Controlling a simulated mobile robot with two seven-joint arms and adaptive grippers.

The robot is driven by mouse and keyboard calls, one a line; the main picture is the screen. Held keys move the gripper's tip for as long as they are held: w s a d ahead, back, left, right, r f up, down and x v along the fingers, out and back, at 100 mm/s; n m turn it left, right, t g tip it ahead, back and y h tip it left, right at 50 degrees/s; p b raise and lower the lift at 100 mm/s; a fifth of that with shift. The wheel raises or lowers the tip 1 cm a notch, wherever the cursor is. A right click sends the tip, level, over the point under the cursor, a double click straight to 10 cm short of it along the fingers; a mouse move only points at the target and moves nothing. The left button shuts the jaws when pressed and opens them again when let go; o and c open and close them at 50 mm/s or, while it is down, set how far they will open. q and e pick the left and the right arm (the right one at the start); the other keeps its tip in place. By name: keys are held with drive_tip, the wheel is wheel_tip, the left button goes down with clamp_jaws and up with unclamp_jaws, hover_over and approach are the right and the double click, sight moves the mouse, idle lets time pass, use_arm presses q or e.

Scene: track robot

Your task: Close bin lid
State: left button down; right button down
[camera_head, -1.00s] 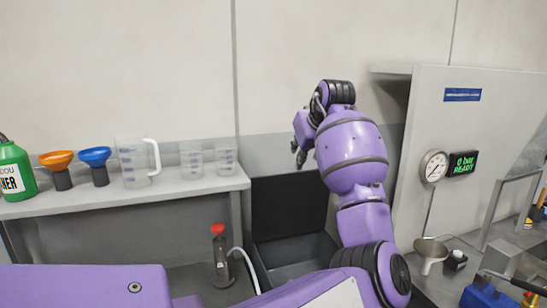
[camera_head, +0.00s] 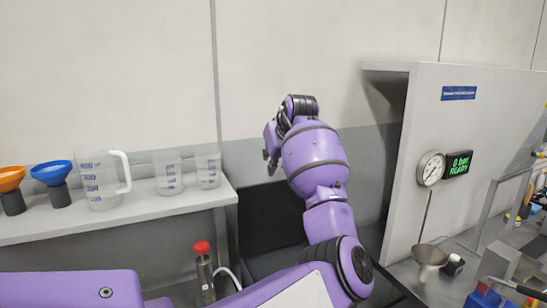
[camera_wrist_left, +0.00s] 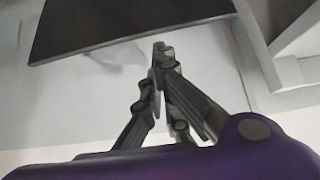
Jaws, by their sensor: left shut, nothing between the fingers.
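The bin lid (camera_head: 265,218) is a dark flat panel that stands up, open, at the back of the grey bin (camera_head: 268,264). My arm covers its right part and most of the bin's opening. My left gripper (camera_head: 271,165) is above the lid's top edge in the head view, pointing down and left, partly hidden by its own wrist. In the left wrist view its fingers (camera_wrist_left: 160,48) are shut and empty. A dark panel, seemingly the lid (camera_wrist_left: 120,22), lies beyond the fingertips there; I see no clear contact. My right gripper is not in view.
A shelf (camera_head: 120,218) with measuring jugs (camera_head: 103,182) and funnels (camera_head: 52,173) stands left of the bin. A red-topped cylinder (camera_head: 204,272) with a hose is near the bin's left side. A white partition with a gauge (camera_head: 431,168) rises on the right.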

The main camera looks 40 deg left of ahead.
use_arm(q)
drive_tip(key=x, duration=0.4)
drive_tip(key=shift+w+a+f, duration=0.1)
drive_tip(key=shift+a+f, duration=0.15)
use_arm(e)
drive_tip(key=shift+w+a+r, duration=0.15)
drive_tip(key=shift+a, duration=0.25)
use_arm(q)
drive_tip(key=shift+f, duration=0.1)
